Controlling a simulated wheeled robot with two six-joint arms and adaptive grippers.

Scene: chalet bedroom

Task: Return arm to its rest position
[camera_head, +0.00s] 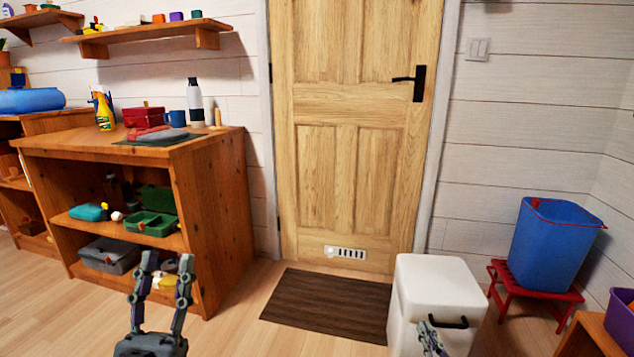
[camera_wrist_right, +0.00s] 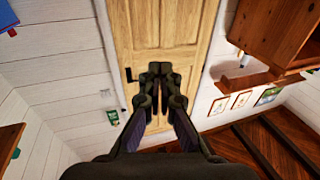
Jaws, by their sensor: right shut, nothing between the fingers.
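My left gripper (camera_head: 168,262) is low at the left in the head view, pointing up the picture with its fingers spread apart. A small yellow and white item (camera_head: 163,284) shows between its fingers; it seems to lie behind them rather than in their grip. Part of my right gripper (camera_head: 431,338) shows at the bottom edge of the head view, in front of the white bin (camera_head: 415,290). In the right wrist view my right gripper (camera_wrist_right: 160,70) has its fingertips together with nothing between them, and the wooden door (camera_wrist_right: 155,25) is behind it.
A wooden cabinet (camera_head: 222,205) with boxes and bottles stands at the left. A blue tub (camera_head: 550,245) sits on a red stool (camera_head: 535,290) at the right. A brown mat (camera_head: 325,305) lies on clear floor before the door. A purple container (camera_head: 620,318) is at the right edge.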

